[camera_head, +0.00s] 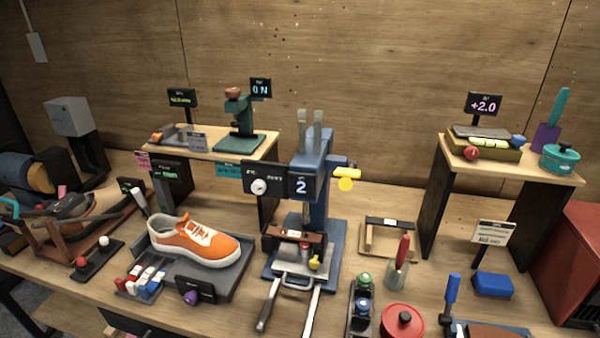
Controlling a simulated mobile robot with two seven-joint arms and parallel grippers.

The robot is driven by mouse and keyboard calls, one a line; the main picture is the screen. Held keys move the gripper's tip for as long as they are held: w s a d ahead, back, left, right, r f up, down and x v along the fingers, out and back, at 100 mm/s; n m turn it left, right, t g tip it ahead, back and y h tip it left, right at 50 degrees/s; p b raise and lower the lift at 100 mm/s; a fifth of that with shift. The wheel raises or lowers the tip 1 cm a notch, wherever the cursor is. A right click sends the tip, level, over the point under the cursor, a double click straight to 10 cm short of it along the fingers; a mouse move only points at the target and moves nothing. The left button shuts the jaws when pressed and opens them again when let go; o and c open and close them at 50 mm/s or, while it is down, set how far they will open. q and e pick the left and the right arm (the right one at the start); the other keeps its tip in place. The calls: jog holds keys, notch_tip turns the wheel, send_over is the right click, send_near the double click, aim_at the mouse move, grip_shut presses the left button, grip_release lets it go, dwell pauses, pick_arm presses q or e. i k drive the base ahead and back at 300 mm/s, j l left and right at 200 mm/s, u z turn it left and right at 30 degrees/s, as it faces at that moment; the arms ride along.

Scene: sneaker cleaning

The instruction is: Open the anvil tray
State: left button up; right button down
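A blue press (313,190) stands near the middle of the bench, with two grey prongs on its top and a panel reading 2 on its front. At its base, a pale metal tray with a looped handle (297,281), which looks like the anvil tray, sits under a brown block (294,242). I cannot tell how far the tray is drawn out. Neither of my grippers is in view.
An orange sneaker (192,241) rests on a grey tray left of the press. A wooden frame (388,238), a red-handled tool in a cup (398,270) and a red round pot (402,322) stand to the right. A yellow knob (346,174) juts from the press's right side.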

aim_at(290, 260)
jog(key=k+l+z, duration=0.25)
jog(key=k+l, duration=0.2)
jog(key=l, duration=0.3)
jog(key=k+l+z, duration=0.15)
jog(key=l, duration=0.25)
jog(key=k, duration=0.1)
